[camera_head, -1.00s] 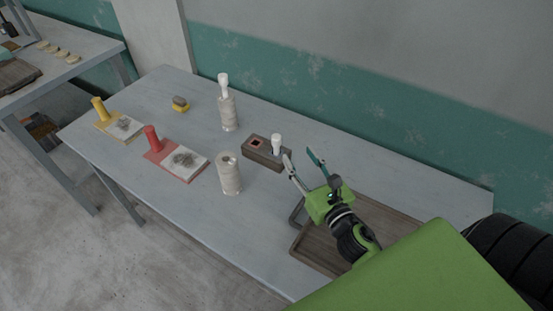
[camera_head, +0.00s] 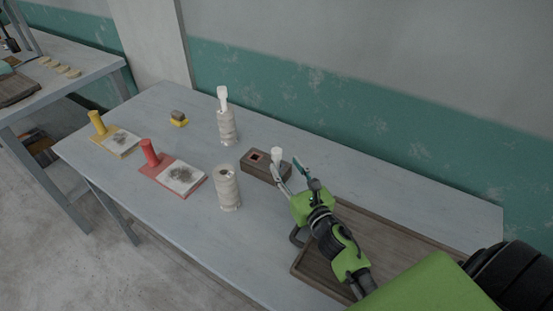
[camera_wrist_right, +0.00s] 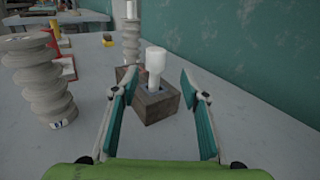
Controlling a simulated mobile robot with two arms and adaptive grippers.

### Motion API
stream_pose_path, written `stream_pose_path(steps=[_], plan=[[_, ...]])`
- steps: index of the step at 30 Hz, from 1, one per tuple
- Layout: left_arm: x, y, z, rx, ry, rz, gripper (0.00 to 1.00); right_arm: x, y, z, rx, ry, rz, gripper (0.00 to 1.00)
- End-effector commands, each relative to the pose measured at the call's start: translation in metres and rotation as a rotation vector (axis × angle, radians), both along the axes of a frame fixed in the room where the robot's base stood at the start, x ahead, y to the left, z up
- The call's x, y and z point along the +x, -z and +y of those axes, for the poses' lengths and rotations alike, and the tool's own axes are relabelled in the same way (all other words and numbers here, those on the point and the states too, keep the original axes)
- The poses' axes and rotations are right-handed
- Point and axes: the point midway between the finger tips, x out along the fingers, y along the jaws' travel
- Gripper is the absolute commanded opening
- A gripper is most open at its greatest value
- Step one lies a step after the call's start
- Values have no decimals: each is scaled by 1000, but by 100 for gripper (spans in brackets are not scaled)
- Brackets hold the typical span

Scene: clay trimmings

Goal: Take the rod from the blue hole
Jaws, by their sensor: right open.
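A white rod (camera_head: 276,154) with a wider head stands upright in one hole of a dark wooden block (camera_head: 256,167). In the right wrist view the rod (camera_wrist_right: 155,66) rises from a hole with a blue rim (camera_wrist_right: 153,89). The block's other hole, with a red rim (camera_head: 254,156), looks empty in the head view. My right gripper (camera_head: 287,171) is open. In the right wrist view its teal fingers (camera_wrist_right: 158,85) stand either side of the rod, with the rod a little beyond the tips and apart from them. My left gripper is not in view.
A ribbed beige cylinder (camera_head: 227,188) stands left of the block; another (camera_head: 226,127) behind holds a white piece. A red stamp-like tool (camera_head: 151,153) and a yellow one (camera_head: 98,123) are farther left. A brown tray (camera_head: 400,236) lies under my right arm.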

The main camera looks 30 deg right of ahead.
Motion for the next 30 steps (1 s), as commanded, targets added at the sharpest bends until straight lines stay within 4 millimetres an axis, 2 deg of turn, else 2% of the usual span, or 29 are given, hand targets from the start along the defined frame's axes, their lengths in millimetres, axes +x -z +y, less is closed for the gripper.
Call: stream_pose_path(steps=[7, 17, 26, 27, 30], plan=[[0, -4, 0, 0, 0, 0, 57, 15, 0, 1, 3, 0, -1, 41], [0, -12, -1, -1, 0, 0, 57, 55, 5, 5, 3, 0, 0, 41], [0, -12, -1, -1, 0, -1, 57, 59, 7, 4, 1, 0, 1, 41], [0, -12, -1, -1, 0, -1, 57, 59, 7, 4, 1, 0, 1, 36], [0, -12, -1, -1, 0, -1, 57, 59, 6, 4, 1, 0, 1, 10]])
